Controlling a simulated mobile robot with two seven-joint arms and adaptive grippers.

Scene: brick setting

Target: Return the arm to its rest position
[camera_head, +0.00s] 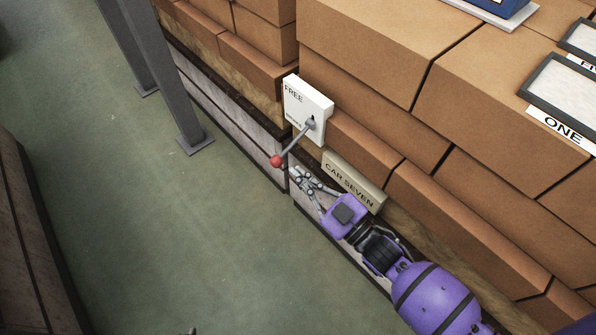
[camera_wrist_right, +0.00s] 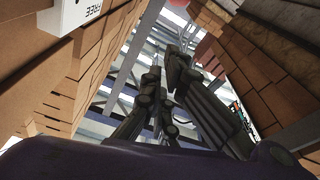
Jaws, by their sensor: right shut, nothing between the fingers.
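My right gripper (camera_head: 308,184) is shut and empty, at the end of my purple right arm in the head view. It is beside the brick stack, just below a lever (camera_head: 295,143) with a red ball knob (camera_head: 277,161). The lever comes out of a white switch box (camera_head: 308,107) marked FREE and points down to the left. The fingers look close to the knob but apart from it. The right wrist view shows the dark fingers (camera_wrist_right: 175,105) from behind.
A plate marked CAR SEVEN (camera_head: 352,182) sits on the stack's side by my right wrist. Stacked bricks (camera_head: 480,110) fill the right. Grey posts (camera_head: 170,80) stand at the upper left. The green floor (camera_head: 170,230) between the stack and the left-hand wall (camera_head: 30,250) is clear.

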